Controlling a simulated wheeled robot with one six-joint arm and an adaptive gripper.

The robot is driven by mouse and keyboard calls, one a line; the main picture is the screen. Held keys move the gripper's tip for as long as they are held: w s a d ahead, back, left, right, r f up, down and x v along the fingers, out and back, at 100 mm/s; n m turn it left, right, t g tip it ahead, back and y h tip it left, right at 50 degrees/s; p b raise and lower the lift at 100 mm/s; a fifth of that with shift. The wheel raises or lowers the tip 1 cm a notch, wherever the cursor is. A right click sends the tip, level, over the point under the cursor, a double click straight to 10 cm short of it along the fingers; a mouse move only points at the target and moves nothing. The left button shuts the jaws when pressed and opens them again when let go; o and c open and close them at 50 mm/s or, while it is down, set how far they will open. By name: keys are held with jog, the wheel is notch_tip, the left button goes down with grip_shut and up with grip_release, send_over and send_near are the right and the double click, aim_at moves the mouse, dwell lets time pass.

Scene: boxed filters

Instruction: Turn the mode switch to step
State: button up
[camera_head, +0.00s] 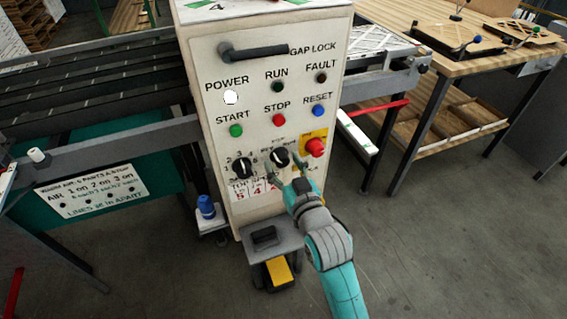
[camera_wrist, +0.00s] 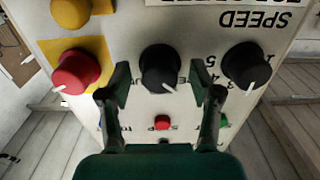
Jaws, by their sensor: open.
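The mode switch is a black round knob (camera_head: 281,157) low on the front of a pale control cabinet (camera_head: 217,60). Its white pointer leans to the upper left in the head view. Small lettering around it is too blurred to read fully. My gripper (camera_head: 287,169) is just below and in front of it, open. In the wrist view the scene is upside down; the mode switch (camera_wrist: 160,68) lies between and beyond the two open fingers (camera_wrist: 160,78), its pointer towards the lower right. A gap shows on each side; I cannot tell its depth relative to the fingertips.
The black speed knob (camera_wrist: 245,65) is beside the right finger in the wrist view. A red knob (camera_wrist: 75,72) on a yellow plate is on the other side. Red stop (camera_head: 279,119), green start (camera_head: 236,130) and blue reset (camera_head: 318,110) buttons sit above.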

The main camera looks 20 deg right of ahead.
jog(key=shift+w, duration=0.2)
jog(key=c, duration=1.1)
jog(key=shift+c, duration=0.2)
jog(key=m, duration=0.8)
jog(key=shift+m, duration=0.3)
